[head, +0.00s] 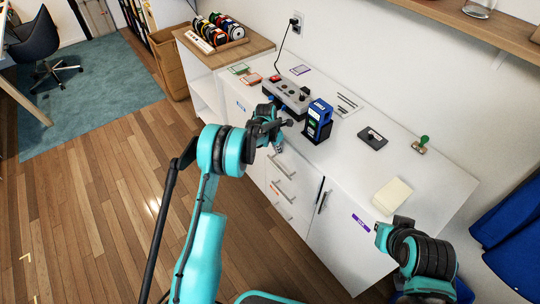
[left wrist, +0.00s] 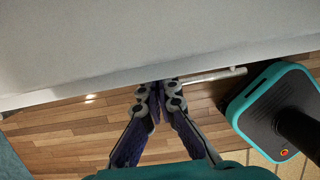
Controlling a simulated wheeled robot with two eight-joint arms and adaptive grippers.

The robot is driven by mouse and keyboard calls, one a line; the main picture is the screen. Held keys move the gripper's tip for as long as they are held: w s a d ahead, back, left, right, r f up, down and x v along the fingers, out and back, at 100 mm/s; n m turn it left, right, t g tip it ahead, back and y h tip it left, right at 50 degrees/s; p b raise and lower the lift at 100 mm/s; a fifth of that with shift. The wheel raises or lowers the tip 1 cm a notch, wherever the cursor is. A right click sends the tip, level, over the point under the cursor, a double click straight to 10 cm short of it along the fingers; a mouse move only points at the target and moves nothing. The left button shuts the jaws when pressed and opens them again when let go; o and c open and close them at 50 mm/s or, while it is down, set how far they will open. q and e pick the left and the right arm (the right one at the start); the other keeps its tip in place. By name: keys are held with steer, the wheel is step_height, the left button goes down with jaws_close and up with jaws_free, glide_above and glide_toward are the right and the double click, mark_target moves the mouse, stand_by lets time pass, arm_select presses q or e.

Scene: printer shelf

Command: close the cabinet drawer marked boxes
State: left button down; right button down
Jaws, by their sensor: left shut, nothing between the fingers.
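The white cabinet (head: 315,178) has a stack of drawers with bar handles in its middle. The upper drawer handle (head: 285,167) is close below and right of my left gripper (head: 277,148); I cannot read which drawer is marked boxes. In the left wrist view, my left gripper (left wrist: 160,88) is shut and empty, its fingertips at the edge of a white surface (left wrist: 150,40). A bar handle (left wrist: 212,75) sticks out just right of the fingertips; touching is unclear. How far any drawer stands out is unclear, as my arm hides part of the front.
The cabinet top holds a grey button box (head: 292,95), a blue device (head: 318,118), a black stapler-like item (head: 372,138), a green stamp (head: 421,143) and a pale block (head: 391,196). Wooden floor in front is open.

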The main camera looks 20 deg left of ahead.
mark_target(283, 146)
arm_select(q)
steer(key=shift+w+d, duration=0.8)
steer(key=shift+w, duration=0.25)
steer(key=shift+w+d, duration=0.1)
steer(key=shift+r, duration=0.1)
